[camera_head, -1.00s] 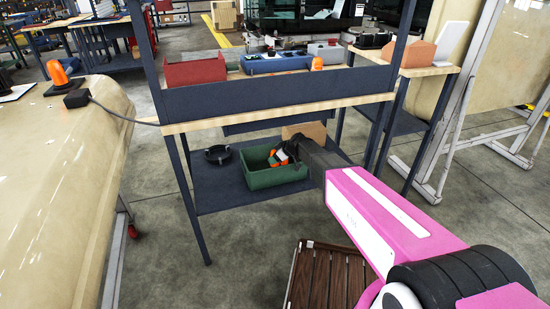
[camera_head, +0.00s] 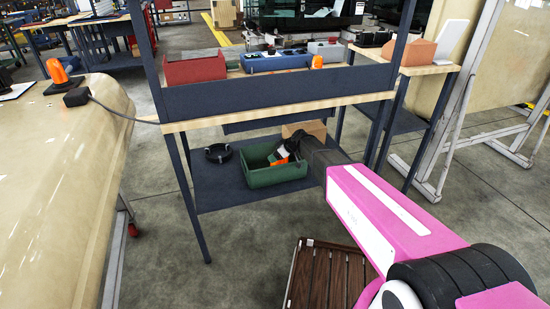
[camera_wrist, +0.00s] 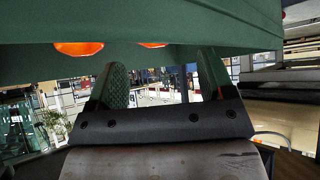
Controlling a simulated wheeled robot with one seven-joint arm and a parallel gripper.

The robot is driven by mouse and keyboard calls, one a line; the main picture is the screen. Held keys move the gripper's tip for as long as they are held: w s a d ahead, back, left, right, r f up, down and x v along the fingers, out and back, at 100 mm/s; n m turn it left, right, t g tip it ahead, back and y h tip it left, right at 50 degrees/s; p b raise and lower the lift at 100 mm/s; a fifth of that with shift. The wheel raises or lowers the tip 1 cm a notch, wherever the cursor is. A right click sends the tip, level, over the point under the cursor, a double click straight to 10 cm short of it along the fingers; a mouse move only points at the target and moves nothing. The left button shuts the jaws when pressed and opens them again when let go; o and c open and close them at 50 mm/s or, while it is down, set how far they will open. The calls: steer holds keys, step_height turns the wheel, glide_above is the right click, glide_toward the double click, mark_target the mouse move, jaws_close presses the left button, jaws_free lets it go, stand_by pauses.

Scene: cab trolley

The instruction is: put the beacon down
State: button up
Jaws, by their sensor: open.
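A green crate (camera_head: 275,177) stands on the lower shelf of the trolley. My gripper (camera_head: 290,148) is over its right side. Orange (camera_head: 279,162) shows inside the crate by the fingers, partly hidden, so I cannot tell its full shape or pose. In the wrist view my gripper (camera_wrist: 163,85) is open, with background showing between the fingers. The dark green crate (camera_wrist: 160,25) fills the top there, with two orange rounded parts, one left (camera_wrist: 78,48) and one right (camera_wrist: 152,44), at its edge. Another orange beacon (camera_head: 57,73) sits on the beige cab panel at left.
The trolley's upper shelf (camera_head: 280,101) overhangs the crate. It bears a red bin (camera_head: 194,70), a blue bin (camera_head: 275,63) and a small orange beacon (camera_head: 317,62). A black ring (camera_head: 218,153) lies left of the crate, and a cardboard box (camera_head: 305,129) stands behind it.

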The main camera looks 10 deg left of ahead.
steer(key=v, duration=1.1)
steer(key=s+d+f+m+h, duration=0.1)
steer(key=s+d+m+h, duration=0.2)
steer(key=d, duration=0.8)
steer(key=s+d+f+m+g+h, duration=0.1)
steer(key=s+d+m+h, duration=0.2)
steer(key=s+d+m, duration=0.4)
steer(key=s+d+f+m+g+h, duration=0.1)
steer(key=s+d+m, duration=0.4)
steer(key=s+d, duration=0.5)
steer(key=d+f+h, duration=0.1)
steer(key=d, duration=0.6)
steer(key=shift+s+h, duration=0.2)
steer(key=shift+h, duration=0.2)
